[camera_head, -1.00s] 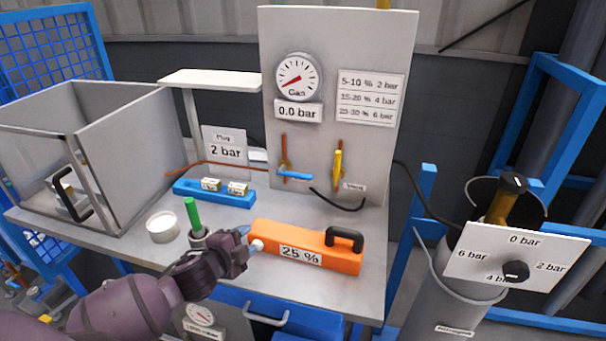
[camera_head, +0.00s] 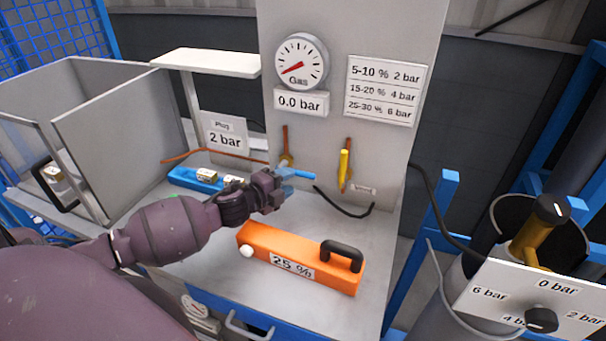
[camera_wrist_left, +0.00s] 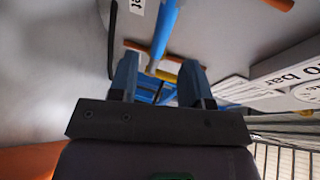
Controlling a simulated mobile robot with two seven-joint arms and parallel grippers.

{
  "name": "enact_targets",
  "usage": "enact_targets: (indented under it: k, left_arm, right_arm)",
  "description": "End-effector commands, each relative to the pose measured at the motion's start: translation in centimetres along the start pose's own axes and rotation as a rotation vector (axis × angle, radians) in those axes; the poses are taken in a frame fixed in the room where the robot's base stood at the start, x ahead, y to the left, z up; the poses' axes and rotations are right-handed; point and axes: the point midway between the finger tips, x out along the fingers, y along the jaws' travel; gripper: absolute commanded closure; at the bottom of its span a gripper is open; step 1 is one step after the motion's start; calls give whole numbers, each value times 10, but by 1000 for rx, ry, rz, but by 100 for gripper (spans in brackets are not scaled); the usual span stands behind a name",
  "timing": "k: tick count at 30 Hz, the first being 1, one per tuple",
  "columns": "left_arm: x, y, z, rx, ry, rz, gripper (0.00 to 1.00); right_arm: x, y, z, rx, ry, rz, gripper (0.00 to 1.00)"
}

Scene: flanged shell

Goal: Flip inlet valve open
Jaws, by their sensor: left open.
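A blue valve handle (camera_head: 298,174) sticks out sideways, to the right, low on the grey panel, at a copper pipe. A yellow valve handle (camera_head: 343,168) stands upright to its right. The small label by the yellow one is too small to read. My left gripper (camera_head: 280,181) is open at the blue handle and hides part of it and its valve body. In the left wrist view the blue handle (camera_wrist_left: 165,32) runs from the top edge down to the gap between my open fingers (camera_wrist_left: 159,84). I cannot tell whether they touch it. My right gripper is not in view.
A gas gauge (camera_head: 300,62) over a "0.0 bar" sign is on the panel (camera_head: 390,35). An orange block (camera_head: 285,250) marked "25 %" with a black handle lies below my forearm. A blue holder (camera_head: 185,178) stands behind it. A dial plate (camera_head: 475,272) is at right.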

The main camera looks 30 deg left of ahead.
Motion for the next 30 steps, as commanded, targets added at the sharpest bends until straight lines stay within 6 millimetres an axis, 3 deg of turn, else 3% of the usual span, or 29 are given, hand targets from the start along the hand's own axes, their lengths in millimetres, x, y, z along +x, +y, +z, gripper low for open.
enact_targets:
  k: [6, 12, 26, 30]
  left_arm:
    - [34, -1, 0, -1, 0, -2, 56]
    - [55, 0, 0, -2, 1, -1, 56]
    - [64, 0, 0, -1, 0, 0, 56]
    - [63, 0, 0, -1, 0, 0, 78]
  right_arm:
    - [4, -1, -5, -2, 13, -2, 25]
    - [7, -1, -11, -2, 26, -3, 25]
    - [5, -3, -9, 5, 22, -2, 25]
    - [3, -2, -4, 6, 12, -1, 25]
